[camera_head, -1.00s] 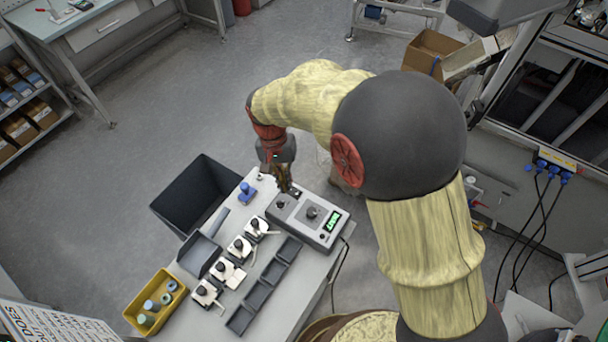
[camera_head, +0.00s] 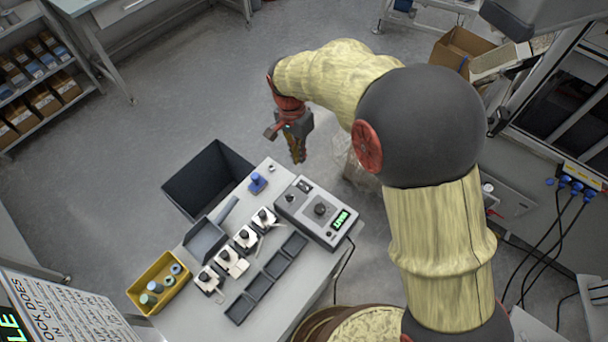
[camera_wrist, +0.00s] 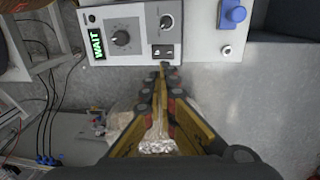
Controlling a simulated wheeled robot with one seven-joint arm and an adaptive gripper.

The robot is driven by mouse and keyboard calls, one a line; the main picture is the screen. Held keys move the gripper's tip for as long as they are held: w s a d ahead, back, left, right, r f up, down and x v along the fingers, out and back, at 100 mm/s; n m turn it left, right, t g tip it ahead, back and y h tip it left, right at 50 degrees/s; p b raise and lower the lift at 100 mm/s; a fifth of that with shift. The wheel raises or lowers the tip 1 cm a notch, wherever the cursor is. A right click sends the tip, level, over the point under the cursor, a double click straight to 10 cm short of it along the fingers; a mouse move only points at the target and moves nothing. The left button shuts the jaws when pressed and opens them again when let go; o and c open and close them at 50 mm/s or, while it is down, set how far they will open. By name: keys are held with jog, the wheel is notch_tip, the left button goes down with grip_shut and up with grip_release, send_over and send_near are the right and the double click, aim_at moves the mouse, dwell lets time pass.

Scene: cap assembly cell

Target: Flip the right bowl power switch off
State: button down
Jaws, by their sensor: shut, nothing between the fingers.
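A grey control box (camera_head: 318,212) stands on the bench with a large dial, a smaller knob and a lit green display (camera_head: 341,220). In the wrist view the display (camera_wrist: 97,36) reads WAIT. A small black rocker switch (camera_head: 304,186) sits at the box's far corner; it also shows in the wrist view (camera_wrist: 163,51), near the box edge. I cannot tell its position for sure. My gripper (camera_head: 299,161) is shut and empty, pointing down beyond the box's far edge. In the wrist view its fingertips (camera_wrist: 164,72) appear just below the switch, apart from it.
A blue button-like part (camera_head: 257,182) stands left of the box. Several white fixtures with black knobs (camera_head: 246,237), dark trays (camera_head: 259,287) and a yellow bin (camera_head: 158,283) share the bench (camera_head: 270,324). A black open bin (camera_head: 207,177) stands beyond it. Floor beyond is clear.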

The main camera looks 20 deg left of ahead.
aim_at(306, 188)
jog(key=f, duration=0.4)
jog(key=d+f+b, duration=0.1)
jog(key=f, duration=0.4)
jog(key=f+b, duration=0.1)
jog(key=f, duration=0.3)
jog(key=shift+s+d+f, duration=0.25)
jog(key=shift+d+f, duration=0.05)
jog(key=shift+f, duration=0.1)
jog(key=shift+d+f, duration=0.15)
jog(key=shift+f, duration=0.15)
jog(key=shift+s+d+f+y, duration=0.15)
jog(key=shift+d+f+y, duration=0.1)
jog(key=shift+y, duration=0.15)
